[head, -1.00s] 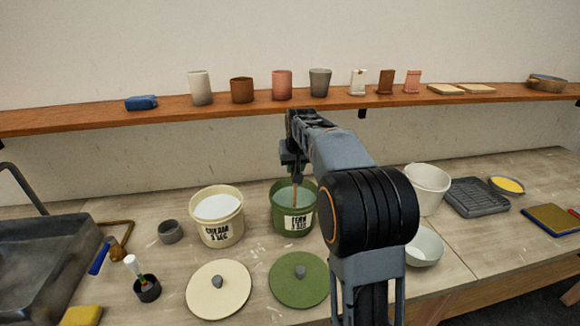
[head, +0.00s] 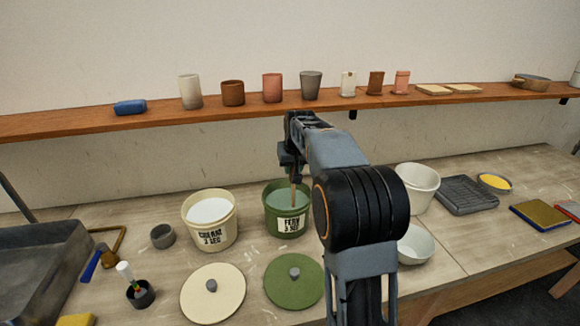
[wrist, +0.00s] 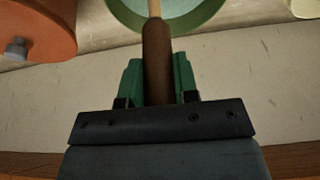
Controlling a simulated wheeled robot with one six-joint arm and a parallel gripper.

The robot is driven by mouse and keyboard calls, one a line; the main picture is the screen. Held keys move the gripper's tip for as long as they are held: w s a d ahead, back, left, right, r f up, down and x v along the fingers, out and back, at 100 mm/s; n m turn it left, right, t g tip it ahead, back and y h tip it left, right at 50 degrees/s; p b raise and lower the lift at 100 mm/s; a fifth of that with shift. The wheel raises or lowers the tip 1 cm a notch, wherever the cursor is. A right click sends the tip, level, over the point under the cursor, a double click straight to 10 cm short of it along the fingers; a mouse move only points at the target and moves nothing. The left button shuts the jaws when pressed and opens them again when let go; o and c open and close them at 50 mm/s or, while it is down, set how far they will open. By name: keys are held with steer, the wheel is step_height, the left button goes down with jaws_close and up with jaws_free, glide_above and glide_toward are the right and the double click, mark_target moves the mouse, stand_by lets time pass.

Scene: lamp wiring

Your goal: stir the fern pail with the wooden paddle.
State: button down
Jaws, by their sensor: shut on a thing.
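The fern pail (head: 272,222) is green with a white label and holds grey-green liquid. It stands on the bench right of the cream pail (head: 211,230). My gripper (head: 293,168) is above the fern pail. In the wrist view my gripper (wrist: 157,85) has its green fingers shut on the brown handle of the wooden paddle (wrist: 156,50). The paddle's pale shaft runs down into the liquid, and its lower end is hidden there. The paddle also shows in the head view (head: 294,195), near upright.
A green lid (head: 294,290) and a cream lid (head: 213,300) lie in front of the pails. A grey cup (head: 162,236) stands left of the cream pail. White bowls stand at right (head: 416,244). A shelf (head: 200,112) with several cups runs behind.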

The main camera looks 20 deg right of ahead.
steer(key=w+p, duration=0.1)
steer(key=w+d+p, duration=0.1)
steer(key=w+p, duration=0.1)
steer(key=shift+w+d+r, duration=0.1)
steer(key=shift+w+d, duration=0.15)
steer(key=shift+d, duration=0.1)
steer(key=shift+a, duration=0.1)
steer(key=shift+s+a+b, duration=0.2)
steer(key=shift+a, duration=0.5)
steer(key=shift+s+a+b, duration=0.2)
steer(key=shift+a, duration=0.45)
